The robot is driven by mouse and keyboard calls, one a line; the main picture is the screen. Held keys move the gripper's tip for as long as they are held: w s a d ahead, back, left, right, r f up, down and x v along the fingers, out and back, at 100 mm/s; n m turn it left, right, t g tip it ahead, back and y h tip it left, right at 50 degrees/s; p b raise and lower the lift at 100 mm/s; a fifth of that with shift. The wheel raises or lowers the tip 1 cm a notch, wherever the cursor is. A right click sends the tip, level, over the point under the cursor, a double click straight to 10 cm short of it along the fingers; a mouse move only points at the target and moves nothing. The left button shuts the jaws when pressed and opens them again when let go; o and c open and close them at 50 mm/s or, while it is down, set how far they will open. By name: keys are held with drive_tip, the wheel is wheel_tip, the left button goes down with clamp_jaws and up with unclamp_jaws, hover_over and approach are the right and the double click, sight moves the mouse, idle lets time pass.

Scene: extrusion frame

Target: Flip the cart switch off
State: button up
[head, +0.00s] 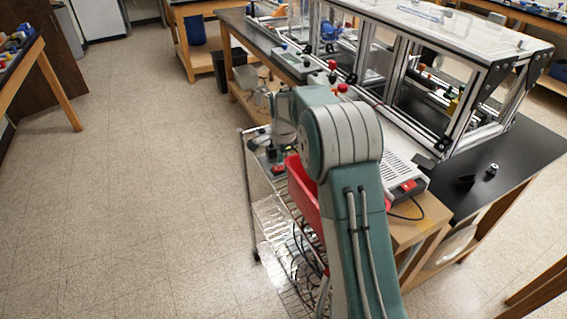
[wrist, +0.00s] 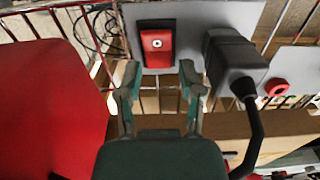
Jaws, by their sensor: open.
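The red rocker switch (wrist: 156,45) sits on a light grey plate (wrist: 190,16) in the wrist view, with a pale round mark at its middle. I cannot tell which side of the rocker is pressed. My gripper (wrist: 159,86) is open and empty, its two fingertips just below the switch in the picture, one toward each side. I cannot tell whether they touch the plate. In the head view, the wire cart (head: 247,180) stands beside the bench, with a small red switch (head: 278,169) on its top.
A black plug (wrist: 235,62) with a thick cord is right of the switch, and a red ring button (wrist: 276,87) is farther right. A red bin (wrist: 45,110) fills the left side. The framed enclosure (head: 460,95) stands on the bench. The floor left of the cart is clear.

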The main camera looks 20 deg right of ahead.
drive_tip(key=shift+f, duration=0.3)
clamp_jaws()
drive_tip(key=shift+a+r+t+h, duration=0.1)
drive_tip(key=shift+a+t+h, duration=0.1)
drive_tip(key=shift+h, duration=0.65)
drive_tip(key=shift+a+r+t+h, duration=0.1)
drive_tip(key=shift+t+h, duration=0.1)
drive_tip(key=shift+h, duration=0.65)
